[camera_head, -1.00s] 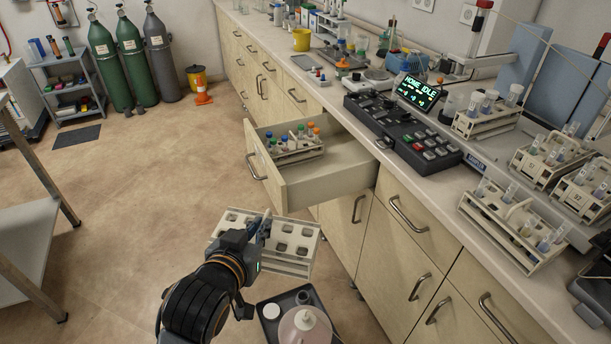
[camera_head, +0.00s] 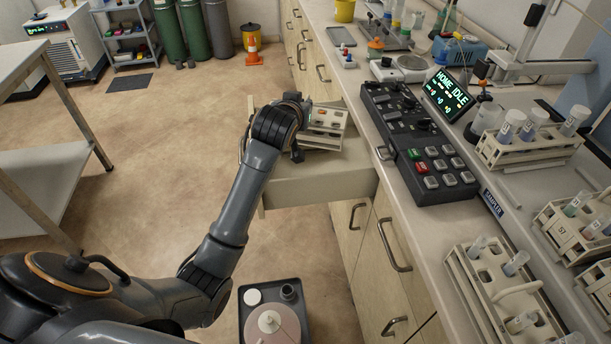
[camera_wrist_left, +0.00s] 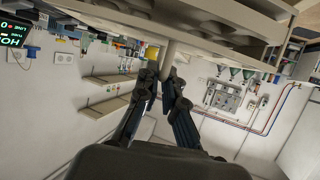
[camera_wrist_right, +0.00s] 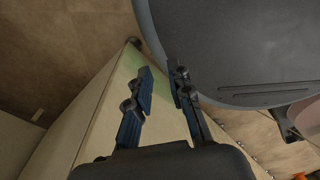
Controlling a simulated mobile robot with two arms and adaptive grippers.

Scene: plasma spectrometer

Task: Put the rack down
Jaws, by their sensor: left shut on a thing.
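The white rack (camera_head: 325,138) is at the end of my left arm, over the open drawer (camera_head: 325,187). My left gripper (camera_head: 298,140) is largely hidden by its own wrist in the head view. In the left wrist view its fingers (camera_wrist_left: 167,85) are shut on the rack's pale handle (camera_wrist_left: 169,60). I cannot tell whether the rack touches the drawer bottom. Small orange and green spots show by the rack; the capped-tube rack in the drawer is mostly hidden by my arm. My right gripper (camera_wrist_right: 162,75) is out of the head view; its fingers are apart and empty.
The bench to the right carries a control panel (camera_head: 420,145), a lit display (camera_head: 447,93) and several tube racks, one near the front (camera_head: 490,290). A dark tray (camera_head: 272,325) with containers is low in front.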

